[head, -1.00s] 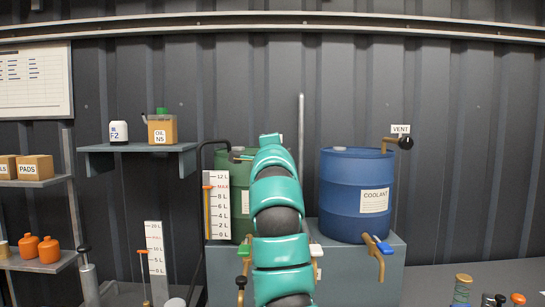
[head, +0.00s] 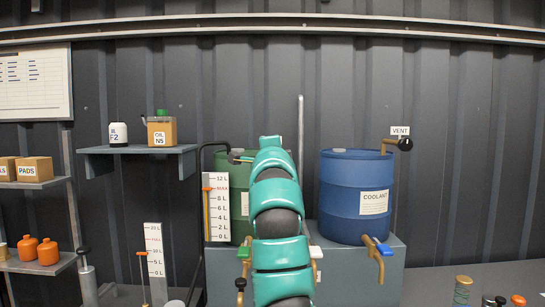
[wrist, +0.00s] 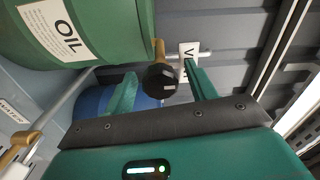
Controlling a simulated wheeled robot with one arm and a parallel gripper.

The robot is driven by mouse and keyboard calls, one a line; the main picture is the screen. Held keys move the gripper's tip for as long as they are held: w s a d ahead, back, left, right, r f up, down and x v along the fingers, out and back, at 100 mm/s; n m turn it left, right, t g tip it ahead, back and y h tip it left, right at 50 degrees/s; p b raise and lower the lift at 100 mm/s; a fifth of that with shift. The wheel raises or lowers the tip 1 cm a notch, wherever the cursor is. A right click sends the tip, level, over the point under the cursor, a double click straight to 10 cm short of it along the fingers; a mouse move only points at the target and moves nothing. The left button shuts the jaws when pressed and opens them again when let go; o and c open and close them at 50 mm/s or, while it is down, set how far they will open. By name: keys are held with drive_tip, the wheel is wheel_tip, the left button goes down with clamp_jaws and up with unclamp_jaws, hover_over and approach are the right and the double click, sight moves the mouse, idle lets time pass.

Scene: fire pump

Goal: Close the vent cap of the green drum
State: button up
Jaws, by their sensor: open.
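The green drum (head: 232,170) stands on a grey stand, largely hidden behind my arm in the head view. In the wrist view the green drum (wrist: 100,30) fills the upper left and carries an OIL label. Its vent cap (wrist: 160,81) is a round black knob on a brass pipe beside a VENT sign (wrist: 188,50). My gripper (wrist: 158,82) is open, with one green finger on each side of the cap in this view. I cannot tell whether either finger touches it. The cap and my fingers are hidden in the head view.
The blue coolant drum (head: 350,200) stands to the right, with its own black vent cap (head: 405,144). A level gauge (head: 217,207) stands in front of the green drum. A thin upright pole (head: 301,150) rises behind my arm. A shelf (head: 140,151) is at left.

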drive_tip(key=s+b, duration=0.2)
drive_tip(key=s, duration=1.5)
drive_tip(key=shift+s, duration=0.15)
